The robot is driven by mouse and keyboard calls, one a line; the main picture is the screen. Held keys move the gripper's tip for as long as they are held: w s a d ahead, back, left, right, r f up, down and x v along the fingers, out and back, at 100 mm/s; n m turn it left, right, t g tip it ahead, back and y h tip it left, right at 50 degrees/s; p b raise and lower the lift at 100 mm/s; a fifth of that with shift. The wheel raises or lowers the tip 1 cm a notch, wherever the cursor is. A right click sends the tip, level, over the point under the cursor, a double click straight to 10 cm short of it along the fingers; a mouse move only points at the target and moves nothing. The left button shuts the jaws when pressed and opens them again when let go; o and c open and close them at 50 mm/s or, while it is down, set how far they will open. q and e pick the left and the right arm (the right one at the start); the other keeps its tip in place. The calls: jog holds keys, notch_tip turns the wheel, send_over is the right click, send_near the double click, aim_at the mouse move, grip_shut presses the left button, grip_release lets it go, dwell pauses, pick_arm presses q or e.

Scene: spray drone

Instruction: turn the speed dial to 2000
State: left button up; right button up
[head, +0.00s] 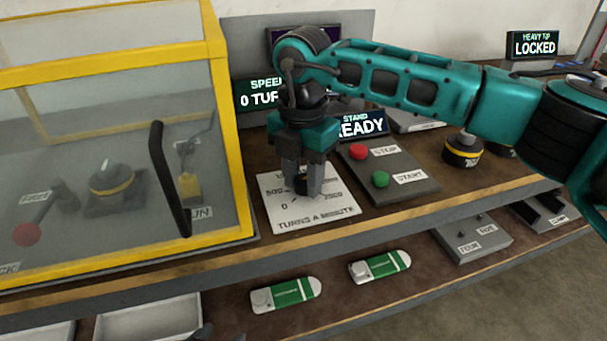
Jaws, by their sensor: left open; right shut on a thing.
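The speed dial sits on a white plate (330,211) marked "TURNS A MINUTE", with 0, 500 and 2500 or a similar number legible around it. My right gripper (302,188) points straight down over the plate and is shut on the dark dial knob (300,184). The fingers hide most of the knob, its pointer and the upper scale marks, so I cannot tell where it points. The speed display (260,94) behind is partly covered by my arm and reads "0 TUR...".
Right of the dial is a panel with a red stop button (358,152) and a green start button (380,179). A yellow-framed clear guard (232,150) with a black handle (170,180) stands close on the left. Two green-and-white items (286,294) lie on the lower shelf.

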aim_at(303, 181)
jog(key=shift+w+m, duration=0.1)
jog(key=shift+m, duration=0.4)
jog(key=o, duration=1)
jog(key=shift+o, duration=0.2)
jog(key=shift+r, duration=0.1)
notch_tip(303, 181, up, 13)
jog(key=p, duration=0.2)
